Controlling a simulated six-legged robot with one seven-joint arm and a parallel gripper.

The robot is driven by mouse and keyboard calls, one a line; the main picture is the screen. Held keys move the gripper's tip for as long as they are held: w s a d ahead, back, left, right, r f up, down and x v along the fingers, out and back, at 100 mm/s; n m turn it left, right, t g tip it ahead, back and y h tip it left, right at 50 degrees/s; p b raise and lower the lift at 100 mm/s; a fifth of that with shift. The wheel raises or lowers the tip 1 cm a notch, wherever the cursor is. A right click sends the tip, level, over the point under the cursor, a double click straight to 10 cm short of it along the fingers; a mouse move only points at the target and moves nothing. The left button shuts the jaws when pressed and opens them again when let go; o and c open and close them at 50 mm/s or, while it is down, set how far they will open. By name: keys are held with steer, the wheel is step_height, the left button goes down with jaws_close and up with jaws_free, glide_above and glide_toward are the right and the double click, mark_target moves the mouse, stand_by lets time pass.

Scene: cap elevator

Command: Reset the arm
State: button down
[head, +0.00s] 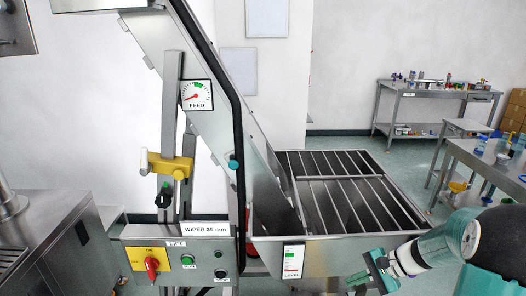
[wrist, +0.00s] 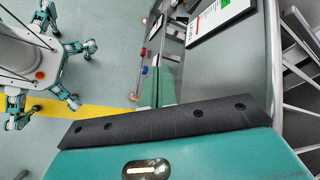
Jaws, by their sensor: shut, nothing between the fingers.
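My arm reaches in from the right edge of the head view. My gripper (head: 374,272) is teal, shut and empty, and sits just right of the LEVEL gauge (head: 293,261) on the hopper's front. In the wrist view the teal fingers of my gripper (wrist: 158,86) are together beyond a dark bar. The slatted steel hopper (head: 262,252) stands behind and left of my gripper. I cannot tell whether the gripper touches its front wall.
The inclined elevator (head: 205,105) rises at the left, with a FEED dial (head: 196,95) and a yellow clamp (head: 167,166). Below is a control panel with a red knob (head: 152,264). Workbenches (head: 433,91) stand at the right. Open floor shows in the wrist view (wrist: 105,75).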

steer(key=s+a+r+n+t+h, duration=0.1)
steer(key=s+a+r+n+h, duration=0.3)
steer(key=s+r, duration=0.5)
steer(key=s+a+r+n+t+h, duration=0.2)
steer(key=s+a+r+n+h, duration=0.3)
steer(key=s, duration=0.7)
step_height(320, 180, up, 5)
steer(key=shift+a+f+n, duration=0.2)
steer(key=shift+a+n, duration=0.15)
steer(key=shift+n, duration=0.85)
